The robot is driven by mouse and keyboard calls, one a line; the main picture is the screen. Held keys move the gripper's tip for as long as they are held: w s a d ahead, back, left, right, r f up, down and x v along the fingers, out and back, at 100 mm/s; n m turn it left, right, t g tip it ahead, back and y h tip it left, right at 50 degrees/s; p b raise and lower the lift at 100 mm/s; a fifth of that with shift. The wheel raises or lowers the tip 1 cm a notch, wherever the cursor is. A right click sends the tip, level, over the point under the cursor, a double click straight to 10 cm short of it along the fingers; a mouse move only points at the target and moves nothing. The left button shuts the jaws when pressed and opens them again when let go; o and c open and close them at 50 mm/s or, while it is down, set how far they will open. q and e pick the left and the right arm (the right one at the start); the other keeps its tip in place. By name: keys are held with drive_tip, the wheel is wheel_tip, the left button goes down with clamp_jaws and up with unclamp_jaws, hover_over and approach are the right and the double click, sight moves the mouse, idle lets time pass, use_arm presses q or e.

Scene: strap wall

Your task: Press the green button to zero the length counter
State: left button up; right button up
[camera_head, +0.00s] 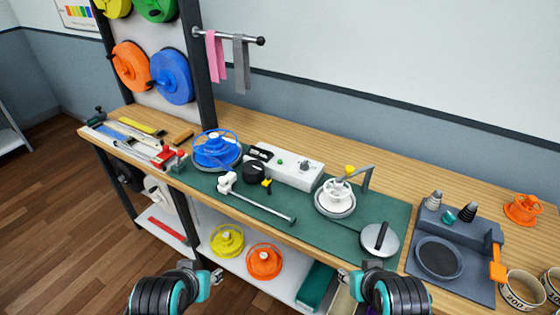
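A small green button (279,162) sits on top of a white box (296,176) on the green mat in the middle of the bench. A dark knob (305,164) is on the same box, right of the button. A black device (255,172) with a yellow part stands at the box's left front; I cannot tell whether it is the length counter. My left gripper (217,276) and my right gripper (344,277) are low in front of the bench, apart from the box and button. Their fingertips are too small to tell open from shut.
A blue reel (216,150) stands left of the box, a white reel (335,198) right of it. A metal rod (262,206) lies in front. A grey station (452,249) is at the right. Yellow (227,241) and orange (264,261) reels sit on the lower shelf.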

drive_tip(key=shift+s, duration=0.1)
clamp_jaws()
idle(1.0)
